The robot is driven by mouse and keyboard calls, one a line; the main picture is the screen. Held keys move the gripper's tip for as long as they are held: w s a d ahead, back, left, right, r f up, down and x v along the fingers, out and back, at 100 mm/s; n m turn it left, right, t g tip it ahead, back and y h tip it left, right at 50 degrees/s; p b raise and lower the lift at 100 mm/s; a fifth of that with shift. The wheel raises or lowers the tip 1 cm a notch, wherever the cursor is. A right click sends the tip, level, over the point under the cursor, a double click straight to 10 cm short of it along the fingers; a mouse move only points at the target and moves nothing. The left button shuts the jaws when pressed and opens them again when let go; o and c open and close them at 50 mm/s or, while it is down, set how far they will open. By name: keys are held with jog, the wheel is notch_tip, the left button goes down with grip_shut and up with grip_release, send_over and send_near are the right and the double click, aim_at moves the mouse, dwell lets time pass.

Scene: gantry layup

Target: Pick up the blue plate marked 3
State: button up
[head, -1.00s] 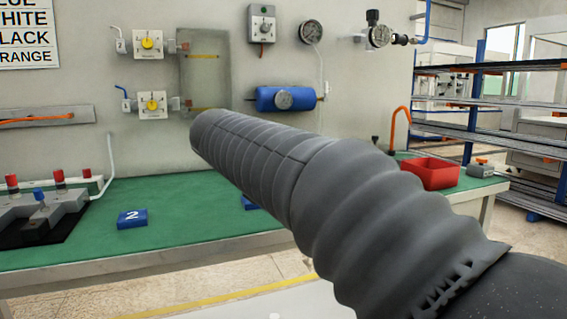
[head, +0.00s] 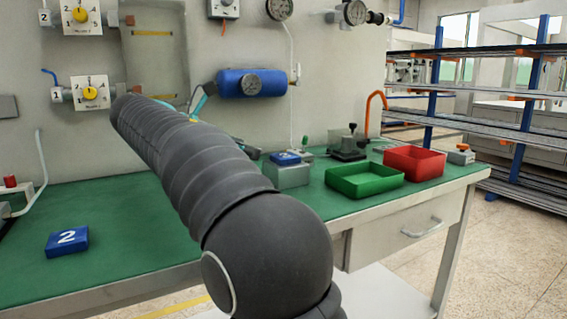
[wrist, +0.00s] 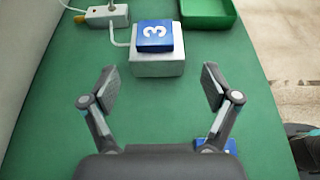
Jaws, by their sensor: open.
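The blue plate marked 3 (wrist: 154,36) lies on top of a grey metal block (wrist: 157,66) in the wrist view. In the head view the plate (head: 286,158) shows small on its block (head: 288,175), to the right of my arm. My gripper (wrist: 158,88) is open and empty, its two fingers spread wide. In the wrist view the plate and block are beyond the fingertips, between their lines and apart from them. In the head view my arm hides most of my gripper.
A blue plate marked 2 (head: 67,241) lies on the green bench top (head: 130,207) at left. Another blue piece (wrist: 216,146) is partly hidden by my right finger. A green tray (head: 364,181) and a red tray (head: 414,163) stand right of the block. A blue cylinder (head: 240,84) is on the wall.

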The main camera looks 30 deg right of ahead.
aim_at(281, 156)
jog(key=x, duration=0.2)
jog(key=b+x, duration=0.1)
jog(key=x, duration=0.5)
jog(key=shift+w+d+r, duration=0.1)
jog(key=shift+w, duration=0.25)
jog(key=c, duration=1.4)
jog(key=shift+o, duration=0.2)
jog(key=shift+r, duration=0.15)
